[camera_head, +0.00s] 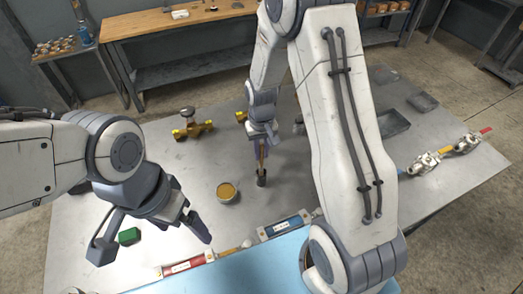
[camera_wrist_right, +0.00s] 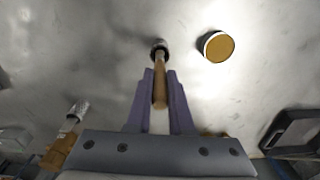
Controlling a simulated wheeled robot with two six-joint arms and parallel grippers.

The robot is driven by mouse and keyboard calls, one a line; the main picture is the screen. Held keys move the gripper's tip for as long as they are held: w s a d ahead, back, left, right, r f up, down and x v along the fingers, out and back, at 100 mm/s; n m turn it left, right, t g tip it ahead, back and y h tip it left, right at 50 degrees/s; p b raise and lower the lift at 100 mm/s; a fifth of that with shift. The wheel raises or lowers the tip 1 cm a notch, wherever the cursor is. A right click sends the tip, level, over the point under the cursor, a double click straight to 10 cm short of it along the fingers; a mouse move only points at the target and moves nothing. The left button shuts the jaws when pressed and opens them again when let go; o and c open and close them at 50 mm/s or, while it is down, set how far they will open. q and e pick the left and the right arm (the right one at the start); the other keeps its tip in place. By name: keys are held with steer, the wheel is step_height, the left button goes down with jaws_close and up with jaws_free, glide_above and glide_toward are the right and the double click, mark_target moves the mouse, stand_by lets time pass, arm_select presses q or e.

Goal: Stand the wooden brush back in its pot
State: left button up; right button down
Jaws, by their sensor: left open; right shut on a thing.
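My right gripper (camera_head: 262,136) is shut on the wooden brush (camera_head: 262,155), gripping its handle. The brush hangs roughly upright with its dark end down; I cannot tell whether that end touches the table. In the right wrist view the brush (camera_wrist_right: 160,88) runs out between the fingers (camera_wrist_right: 160,92) to its dark tip. The pot (camera_head: 228,194), a round tin with an amber inside, stands upright on the table, left of and nearer than the brush. It also shows in the right wrist view (camera_wrist_right: 217,47), apart from the brush. My left gripper (camera_head: 196,224) is open and empty over the table's near left.
A green block (camera_head: 130,236), a red tube (camera_head: 187,265) and a blue tube (camera_head: 286,226) lie near the front by a blue mat (camera_head: 255,268). A brass valve (camera_head: 192,126) stands behind. Grey trays (camera_head: 393,124) and metal valves (camera_head: 424,163) are at right.

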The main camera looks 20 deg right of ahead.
mark_target(261, 167)
steer(key=shift+f+b, duration=1.2)
steer(key=shift+f, duration=0.6)
steer(key=shift+c, duration=1.2)
jaws_free()
steer(key=shift+r+p, duration=4.6)
steer(key=shift+r, duration=0.95)
